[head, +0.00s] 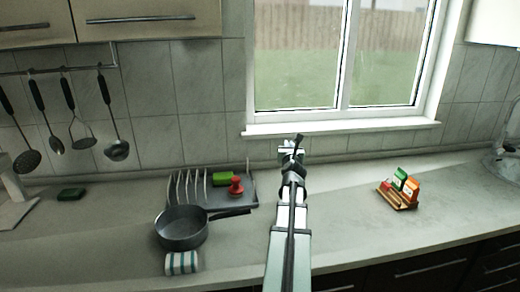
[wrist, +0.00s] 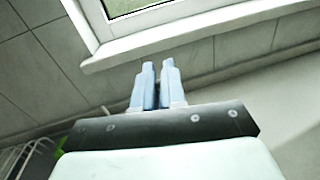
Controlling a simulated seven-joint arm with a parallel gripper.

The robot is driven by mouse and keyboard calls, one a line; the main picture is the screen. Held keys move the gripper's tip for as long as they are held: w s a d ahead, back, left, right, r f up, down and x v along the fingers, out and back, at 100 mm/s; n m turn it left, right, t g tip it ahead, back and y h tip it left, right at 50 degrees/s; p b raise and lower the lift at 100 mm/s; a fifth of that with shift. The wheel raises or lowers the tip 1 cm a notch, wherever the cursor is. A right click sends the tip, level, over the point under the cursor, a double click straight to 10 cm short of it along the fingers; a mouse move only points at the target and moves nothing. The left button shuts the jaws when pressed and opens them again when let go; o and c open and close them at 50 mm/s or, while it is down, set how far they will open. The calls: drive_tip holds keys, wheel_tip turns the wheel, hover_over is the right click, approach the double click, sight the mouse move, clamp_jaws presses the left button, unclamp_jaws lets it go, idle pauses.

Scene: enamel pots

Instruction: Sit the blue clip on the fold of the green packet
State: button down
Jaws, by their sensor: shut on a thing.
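The green packet (head: 400,178) stands upright in a small wooden holder (head: 404,204) on the counter at the right of the head view. My gripper (head: 291,148) is in the middle of the head view, in front of the window sill and well left of the packet. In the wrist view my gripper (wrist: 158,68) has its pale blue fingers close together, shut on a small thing. I take this to be the blue clip, but the fingers hide it almost wholly. No blue clip shows elsewhere. The packet is not in the wrist view.
An orange packet (head: 411,189) stands beside the green one. A dish rack (head: 215,196) with a green block (head: 222,179) and a red knobbed thing (head: 236,187), a dark pan (head: 181,230) and a striped cloth roll (head: 183,263) are at the left. Counter between my arm and the holder is clear.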

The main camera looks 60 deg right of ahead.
drive_tip(key=s+d+m+g+h, duration=0.15)
drive_tip(key=s+d, duration=0.65)
drive_tip(key=s, duration=0.8)
drive_tip(key=s+d+m+g, duration=0.25)
drive_tip(key=s+d, duration=0.55)
drive_tip(key=s, duration=0.8)
drive_tip(key=s+d+m+g+h, duration=0.1)
drive_tip(key=s+d+g, duration=0.2)
drive_tip(key=s+d, duration=0.9)
drive_tip(key=w+n+t, duration=0.1)
drive_tip(key=t, duration=0.1)
drive_tip(key=w+a+r+n+t+y, duration=0.1)
drive_tip(key=t, duration=0.1)
drive_tip(key=w+a+r+n+t+y, duration=0.1)
drive_tip(key=n+t, duration=0.1)
drive_tip(key=shift+r+t+y, duration=0.15)
drive_tip(key=shift+t+y, duration=0.1)
drive_tip(key=shift+t, duration=0.05)
drive_tip(key=shift+d, duration=0.1)
drive_tip(key=shift+f+n+t+y, duration=0.25)
drive_tip(key=shift+f+n+t, duration=0.25)
drive_tip(key=shift+f, duration=0.95)
drive_tip(key=shift+f+n+t+y, duration=0.25)
drive_tip(key=shift+f+n+t, duration=0.2)
drive_tip(key=shift+f, duration=1)
